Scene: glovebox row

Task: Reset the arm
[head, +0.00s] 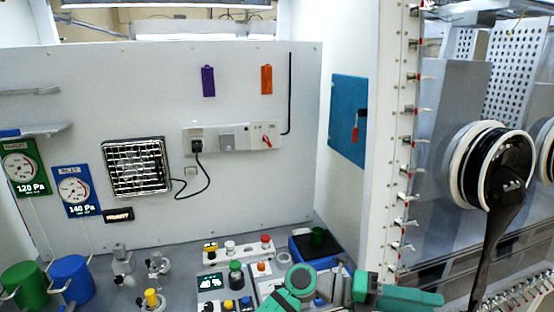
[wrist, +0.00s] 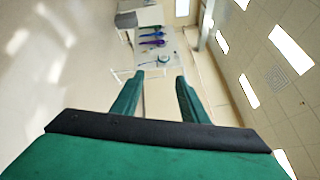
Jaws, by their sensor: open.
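My gripper (wrist: 160,80) shows in the wrist view. Its two green fingers stand apart with nothing between them, so it is open and empty. The wrist view looks out into the room, with a pale table and small coloured items far beyond the fingertips. In the head view, green parts of my arm (head: 402,297) show along the bottom edge, in front of the bench. I cannot make out the fingers there.
Green (head: 25,286) and blue (head: 71,279) containers stand at bottom left. Knobs and buttons crowd the bench centre beside a dark-topped blue box (head: 318,250). A black glove (head: 500,215) hangs from a round port at right. Clamps line the white frame (head: 390,130).

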